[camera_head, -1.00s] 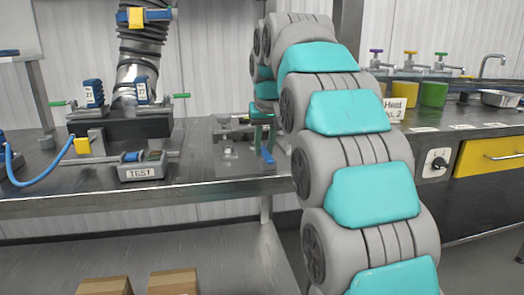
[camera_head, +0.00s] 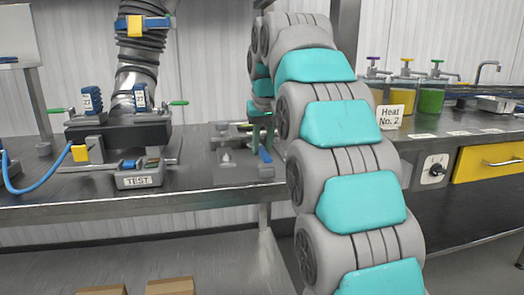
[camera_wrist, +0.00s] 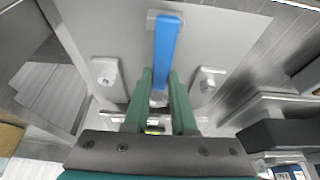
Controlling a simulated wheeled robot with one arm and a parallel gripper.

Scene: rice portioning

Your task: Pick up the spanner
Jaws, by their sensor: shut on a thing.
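The spanner, with a blue handle (camera_wrist: 166,48), sits between the green fingers of my gripper (camera_wrist: 160,82) in the wrist view. My gripper is shut on it. A small silver part shows between the fingers at its near end; the rest of that end is hidden. In the head view my gripper (camera_head: 261,135) is over the grey plate on the bench, partly hidden by my arm, and the blue handle (camera_head: 265,155) shows just below it. I cannot tell whether the spanner still touches the plate.
The grey plate (camera_head: 228,172) lies on the metal bench (camera_head: 60,203), with grey fittings (camera_wrist: 106,72) on either side of the spanner. A TEST box (camera_head: 138,181) and a black clamp unit (camera_head: 118,133) stand left. Bottles (camera_head: 431,100) and a "Heat No. 2" sign (camera_head: 390,117) stand right.

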